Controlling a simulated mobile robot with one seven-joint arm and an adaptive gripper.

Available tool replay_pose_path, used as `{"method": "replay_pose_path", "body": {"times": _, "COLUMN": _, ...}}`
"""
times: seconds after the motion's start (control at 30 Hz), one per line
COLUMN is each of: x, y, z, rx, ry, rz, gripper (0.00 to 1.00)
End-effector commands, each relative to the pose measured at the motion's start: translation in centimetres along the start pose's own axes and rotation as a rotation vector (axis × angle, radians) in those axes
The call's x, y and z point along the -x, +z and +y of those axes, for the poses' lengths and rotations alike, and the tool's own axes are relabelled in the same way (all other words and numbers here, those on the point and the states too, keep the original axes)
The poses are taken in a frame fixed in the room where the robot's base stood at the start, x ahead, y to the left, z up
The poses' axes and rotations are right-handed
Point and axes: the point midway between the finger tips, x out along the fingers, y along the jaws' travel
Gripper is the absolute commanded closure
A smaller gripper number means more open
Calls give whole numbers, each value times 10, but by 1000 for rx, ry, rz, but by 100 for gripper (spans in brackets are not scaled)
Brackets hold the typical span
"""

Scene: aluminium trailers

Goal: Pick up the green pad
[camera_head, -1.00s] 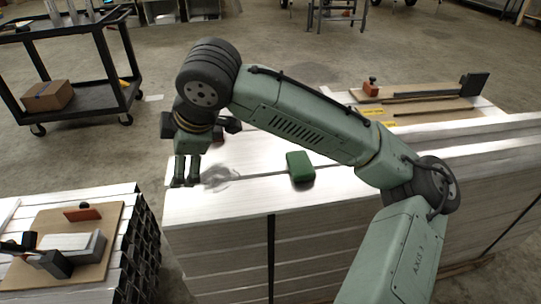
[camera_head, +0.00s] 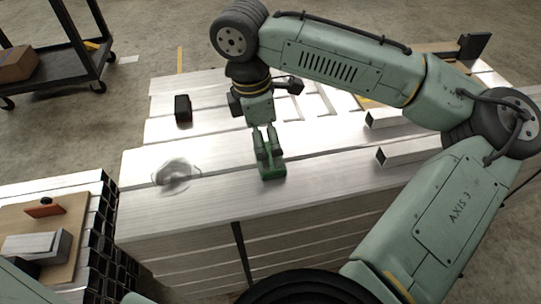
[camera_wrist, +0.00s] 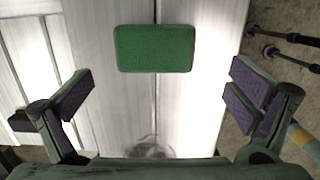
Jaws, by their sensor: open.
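The green pad (camera_head: 272,171) lies flat on top of the stack of aluminium bars (camera_head: 215,205). In the wrist view the pad (camera_wrist: 155,48) shows whole, beyond and between the two fingers, and no finger touches it there. My gripper (camera_head: 267,150) points down over the pad in the head view, its fingers hiding part of it. In the wrist view my gripper (camera_wrist: 158,95) is open and empty, with its purple finger faces wide apart.
A clear crumpled-looking item (camera_head: 176,174) and a dark block (camera_head: 183,110) lie on the bars left of my gripper. A board with tools (camera_head: 35,235) is lower left; a black cart (camera_head: 70,50) stands at the back left.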

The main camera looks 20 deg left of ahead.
Motion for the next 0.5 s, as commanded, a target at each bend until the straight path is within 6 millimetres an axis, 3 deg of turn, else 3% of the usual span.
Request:
{"method": "replay_pose_path", "body": {"times": 0.17, "x": -12, "y": 1, "z": 1, "rx": 0, "ry": 0, "rz": 0, "gripper": 0}}
{"method": "replay_pose_path", "body": {"times": 0.5, "x": -56, "y": 4, "z": 6, "rx": 0, "ry": 1, "rz": -1, "gripper": 0}}
